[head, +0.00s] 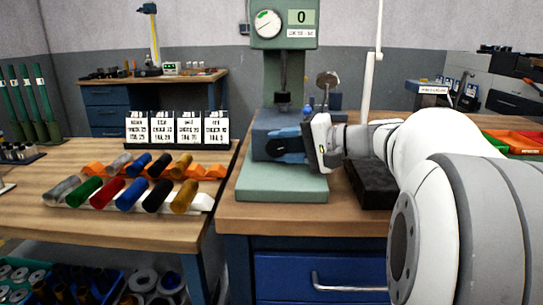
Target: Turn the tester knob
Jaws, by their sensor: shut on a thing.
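The green hardness tester (284,60) stands on the wooden bench. Its round dial gauge (267,24) and a small display reading 0 (301,17) are at the top. A dark spindle (283,80) hangs above the blue lower body (272,122), over the pale green base (282,182). My gripper (272,148) reaches in from the right, its blue fingers pointing left at the front of the lower body. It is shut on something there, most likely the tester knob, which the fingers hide. The exact grip is too small to see.
A round-headed lever (327,80) stands just behind my wrist. A dark block (370,184) sits under my arm. On the left table (95,222), coloured cylinders (131,194) lie in racks before several job cards (177,128).

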